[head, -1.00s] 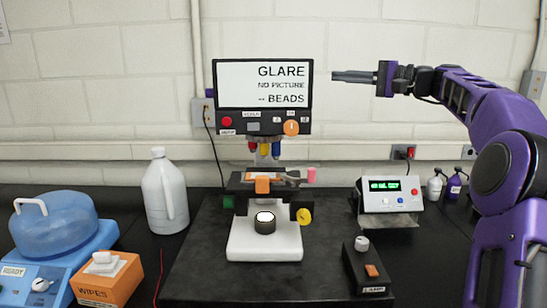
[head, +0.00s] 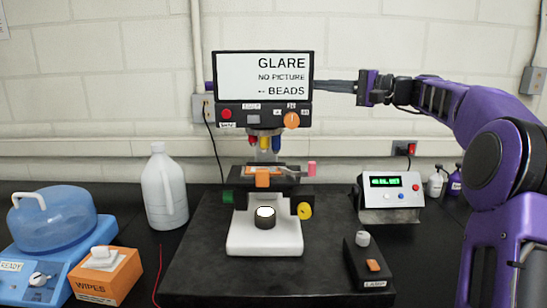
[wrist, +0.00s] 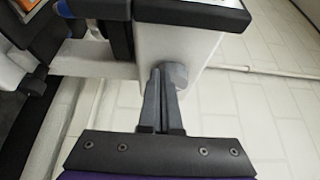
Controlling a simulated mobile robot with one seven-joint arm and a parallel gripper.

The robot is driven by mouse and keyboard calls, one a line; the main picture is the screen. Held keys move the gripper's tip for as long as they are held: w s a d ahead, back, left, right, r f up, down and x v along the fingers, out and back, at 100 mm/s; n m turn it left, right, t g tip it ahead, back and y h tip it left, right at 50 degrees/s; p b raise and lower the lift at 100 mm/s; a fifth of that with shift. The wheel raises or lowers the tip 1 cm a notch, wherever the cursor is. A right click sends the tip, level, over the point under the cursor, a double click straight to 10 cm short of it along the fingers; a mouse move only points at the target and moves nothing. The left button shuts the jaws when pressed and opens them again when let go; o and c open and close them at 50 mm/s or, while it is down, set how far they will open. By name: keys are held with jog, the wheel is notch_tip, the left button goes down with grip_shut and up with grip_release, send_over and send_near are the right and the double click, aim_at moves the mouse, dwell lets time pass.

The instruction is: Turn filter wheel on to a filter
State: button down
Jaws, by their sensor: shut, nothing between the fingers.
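The microscope's screen (head: 265,78) reads "GLARE NO PICTURE -- BEADS". An orange knob (head: 291,120) with small labels sits on the panel below it. In the wrist view a grey round knob (wrist: 176,76) stands on the white housing (wrist: 172,42); I cannot tell for sure which knob is the filter wheel. My gripper (head: 322,86) is shut and empty, pointing left at the screen's right edge, with its tips partly hidden there. In the wrist view my gripper (wrist: 160,75) overlaps the grey knob; contact cannot be told.
The stage (head: 262,178) and white base (head: 265,238) lie below. A switch box (head: 370,265) and a control unit with green display (head: 391,195) stand at right. A white jug (head: 163,188), a blue centrifuge (head: 52,235) and a wipes box (head: 105,278) stand at left.

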jog(key=shift+a, duration=0.9)
jog(key=shift+w+r, duration=0.15)
jog(key=shift+w, duration=0.1)
dwell(0.3)
jog(key=shift+s+r+p, duration=0.1)
jog(key=shift+r+p, duration=0.25)
jog(key=shift+p, duration=0.05)
jog(key=shift+r+p, duration=0.55)
jog(key=shift+r, duration=0.3)
jog(key=shift+r, duration=0.1)
